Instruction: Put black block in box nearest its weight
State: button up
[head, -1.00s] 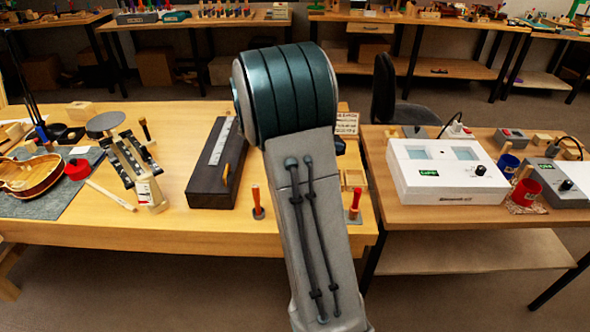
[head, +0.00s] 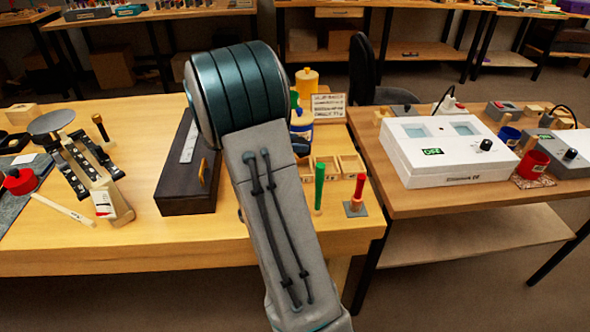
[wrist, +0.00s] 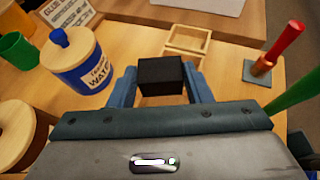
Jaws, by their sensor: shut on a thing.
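My gripper (wrist: 161,82) is shut on the black block (wrist: 160,74), which sits between its two blue fingers in the wrist view. In the head view my arm hides the gripper and block. Small open wooden boxes (head: 325,166) stand in a row on the bench right of my arm. In the wrist view, light wooden boxes (wrist: 188,39) show just beyond the block, which partly covers that area. I cannot tell the height of the block above the bench. No weight marks on the boxes are readable.
A blue-labelled water jar (wrist: 77,68) stands left of the gripper, with a green cup (wrist: 18,48) beyond. A red peg (head: 357,192) on a grey base and a green peg (head: 319,186) stand near the front edge. A white twin-window device (head: 446,150) is on the right bench.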

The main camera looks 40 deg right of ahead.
notch_tip(320, 180, down, 7)
jog(key=shift+f+b, duration=0.1)
jog(key=shift+b, duration=0.25)
jog(key=shift+s, duration=0.1)
jog(key=o, duration=0.8)
jog(key=v, duration=1.2)
jog(key=shift+p, duration=0.4)
